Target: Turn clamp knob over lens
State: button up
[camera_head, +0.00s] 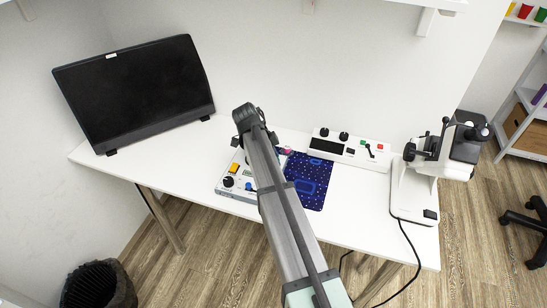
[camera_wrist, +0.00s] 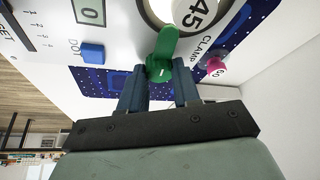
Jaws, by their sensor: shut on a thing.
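My gripper (camera_wrist: 160,74) shows in the wrist view with its two dark blue fingers on either side of a green clamp knob (camera_wrist: 164,48). It is shut on the knob's round lower part; the knob's lever part points up in the picture. The word CLAMP is printed to the right of the knob. Behind the knob is a pale round part with a dark rim (camera_wrist: 147,14), cut off by the top edge; I cannot tell if it is the lens. A white piece marked 45 (camera_wrist: 190,14) overlaps it. In the head view my arm hides the gripper and knob.
The device's panel (camera_head: 225,193) has an orange button (camera_head: 234,169) and a black knob (camera_head: 228,181). A blue button (camera_wrist: 93,53) and a pink knob (camera_wrist: 215,64) lie near my fingers. A blue mat (camera_head: 318,170), control box (camera_head: 350,153) and microscope (camera_head: 410,195) stand to the right.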

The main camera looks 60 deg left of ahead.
dwell(0.5)
jog(key=o, duration=1.1)
jog(key=shift+c, duration=0.2)
jog(key=shift+r, duration=0.1)
jog(key=v, duration=1.3)
jog(key=shift+r, duration=0.3)
jog(key=shift+s+a, duration=0.1)
jog(key=shift+a, duration=0.05)
